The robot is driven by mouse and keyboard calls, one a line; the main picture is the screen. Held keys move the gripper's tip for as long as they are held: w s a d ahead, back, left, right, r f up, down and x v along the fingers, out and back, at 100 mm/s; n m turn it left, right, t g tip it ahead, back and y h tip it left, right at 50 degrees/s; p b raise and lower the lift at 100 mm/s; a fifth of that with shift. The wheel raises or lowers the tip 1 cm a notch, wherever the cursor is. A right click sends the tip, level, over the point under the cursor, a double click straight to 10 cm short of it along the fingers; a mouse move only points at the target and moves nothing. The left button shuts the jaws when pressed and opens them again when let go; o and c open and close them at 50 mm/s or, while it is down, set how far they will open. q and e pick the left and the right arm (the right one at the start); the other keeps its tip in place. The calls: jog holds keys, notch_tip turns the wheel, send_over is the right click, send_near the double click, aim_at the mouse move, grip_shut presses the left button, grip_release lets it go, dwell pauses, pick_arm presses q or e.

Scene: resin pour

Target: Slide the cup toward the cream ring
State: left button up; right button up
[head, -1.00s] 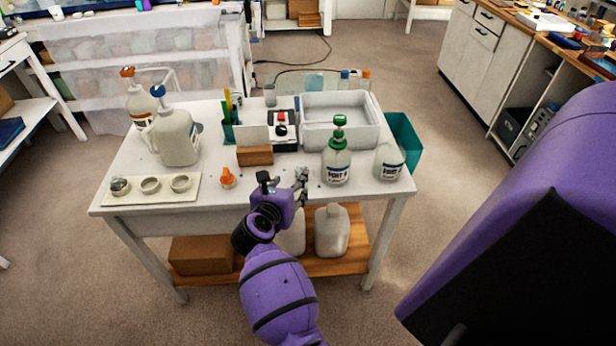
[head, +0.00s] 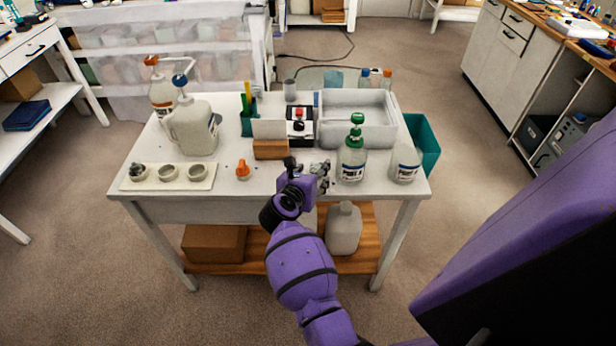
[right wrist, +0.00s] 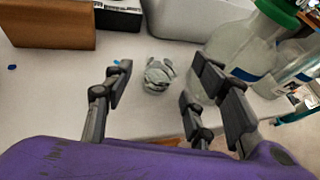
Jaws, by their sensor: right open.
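My right gripper (head: 320,175) is at the front edge of the white table (head: 225,205), left of the green-capped bottle (head: 352,160). In the right wrist view its fingers (right wrist: 155,100) are spread open. A small grey, uneven object (right wrist: 157,75) stands on the table just beyond and between them; I cannot tell whether it is the cup. A plain grey cup (head: 290,90) stands at the table's back. Round pale rings or moulds (head: 168,172) sit on a cream tray (head: 140,184) at the left; which is the cream ring is unclear. My left gripper is out of view.
A wooden block (head: 271,150) and a small orange-topped item (head: 243,170) are left of the gripper. A second bottle (head: 405,165) stands near the right edge. Bare tabletop lies between tray and orange item.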

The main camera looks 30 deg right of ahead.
jog(key=shift+x, duration=1.3)
jog(key=c, duration=1.1)
